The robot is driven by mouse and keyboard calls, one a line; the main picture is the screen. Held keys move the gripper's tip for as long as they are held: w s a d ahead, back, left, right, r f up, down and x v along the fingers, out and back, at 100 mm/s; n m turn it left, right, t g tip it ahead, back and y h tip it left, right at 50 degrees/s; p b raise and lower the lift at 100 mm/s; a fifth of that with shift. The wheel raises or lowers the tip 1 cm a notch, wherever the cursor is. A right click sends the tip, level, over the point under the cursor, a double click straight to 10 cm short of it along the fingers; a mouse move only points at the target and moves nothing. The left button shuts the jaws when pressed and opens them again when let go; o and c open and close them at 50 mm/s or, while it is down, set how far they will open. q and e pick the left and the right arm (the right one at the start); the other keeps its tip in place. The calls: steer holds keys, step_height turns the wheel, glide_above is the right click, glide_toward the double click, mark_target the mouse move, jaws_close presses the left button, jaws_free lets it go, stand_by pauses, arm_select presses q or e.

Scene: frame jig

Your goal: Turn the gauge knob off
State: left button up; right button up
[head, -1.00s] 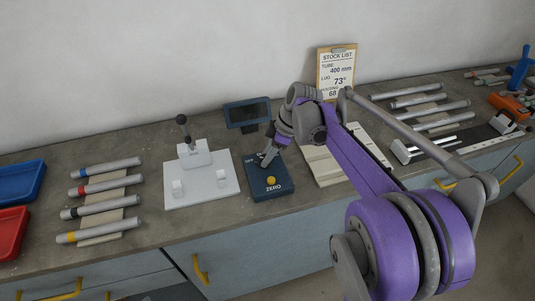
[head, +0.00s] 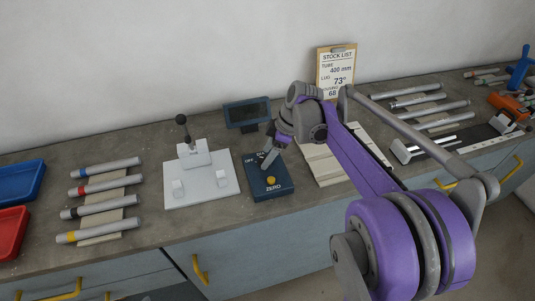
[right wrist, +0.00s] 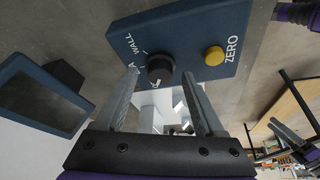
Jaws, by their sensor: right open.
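The gauge box (head: 268,184) is a dark blue block on the bench with a yellow button marked ZERO. Its round black knob (right wrist: 160,67) shows in the right wrist view, near the lettering WALL. A pale mark shows at the knob's lower edge. My right gripper (right wrist: 160,76) is open, with one fingertip on each side of the knob in that view; I cannot tell whether they touch it. In the head view the right gripper (head: 268,158) is over the back part of the box and hides the knob.
A dark display (head: 247,113) stands behind the box. A white fixture with a lever (head: 200,187) is close on its left, and a pale grooved block (head: 340,160) on its right. Tubes lie on racks at both sides. The bench's front edge is close to the box.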

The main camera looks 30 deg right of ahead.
steer(key=v, duration=1)
steer(key=shift+r, duration=0.2)
steer(key=shift+s, duration=0.1)
steer(key=s+a+f+m+t+h, duration=0.3)
steer(key=s+a+f+m, duration=0.8)
steer(key=s+a+f, duration=0.3)
steer(key=s, duration=0.3)
steer(key=shift+s+a+f+h, duration=0.15)
steer(key=shift+s+f+h, duration=0.1)
steer(key=shift+h, duration=0.15)
steer(key=shift+w, duration=0.1)
